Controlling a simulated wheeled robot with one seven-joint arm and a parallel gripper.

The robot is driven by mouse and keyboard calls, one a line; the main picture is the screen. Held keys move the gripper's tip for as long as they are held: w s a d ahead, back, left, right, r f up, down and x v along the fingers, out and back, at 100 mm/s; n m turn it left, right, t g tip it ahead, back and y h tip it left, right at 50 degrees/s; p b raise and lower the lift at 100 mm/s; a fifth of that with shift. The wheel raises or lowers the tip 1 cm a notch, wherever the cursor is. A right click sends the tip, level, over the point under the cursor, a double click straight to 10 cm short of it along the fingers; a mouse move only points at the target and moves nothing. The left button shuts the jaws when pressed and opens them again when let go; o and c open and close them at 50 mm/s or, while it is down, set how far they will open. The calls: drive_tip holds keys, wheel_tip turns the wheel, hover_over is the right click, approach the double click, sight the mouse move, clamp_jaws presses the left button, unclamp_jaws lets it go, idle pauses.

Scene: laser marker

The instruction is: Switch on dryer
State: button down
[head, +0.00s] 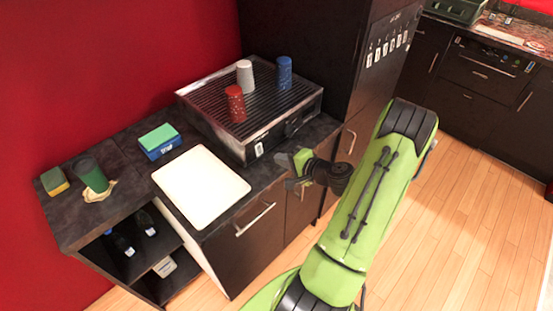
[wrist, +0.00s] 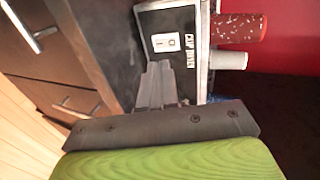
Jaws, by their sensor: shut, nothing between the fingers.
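The dryer (head: 215,105) is a low dark metal box with a slatted top, standing on the counter. In the wrist view its front face (wrist: 190,22) shows sideways, with a small white switch plate (wrist: 165,42) and printed lettering beside it. The switch plate also shows in the head view (head: 259,150) at the left end of the front. My gripper (head: 288,176) is in front of the counter, just right of and below the switch. In the wrist view my shut, empty fingers (wrist: 158,75) point toward the switch plate. I cannot tell whether they touch the dryer.
On the dryer stand a red cup (head: 235,104), a grey cup (head: 245,76) and a blue cup (head: 284,73). A white tray (head: 200,187), a sponge box (head: 160,141) and a green cup (head: 91,175) are on the counter (head: 120,145). A tall dark cabinet (head: 335,60) stands right of the dryer.

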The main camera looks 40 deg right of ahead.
sight(259, 150)
drive_tip(key=v, duration=0.6)
drive_tip(key=shift+r, duration=0.25)
drive_tip(key=shift+s, duration=0.2)
drive_tip(key=shift+s+f, duration=0.25)
drive_tip(key=shift+f, duration=0.5)
drive_tip(key=shift+w, duration=0.1)
drive_tip(key=x, duration=1.4)
drive_tip(key=shift+r+p, duration=0.25)
drive_tip(key=shift+p, duration=0.15)
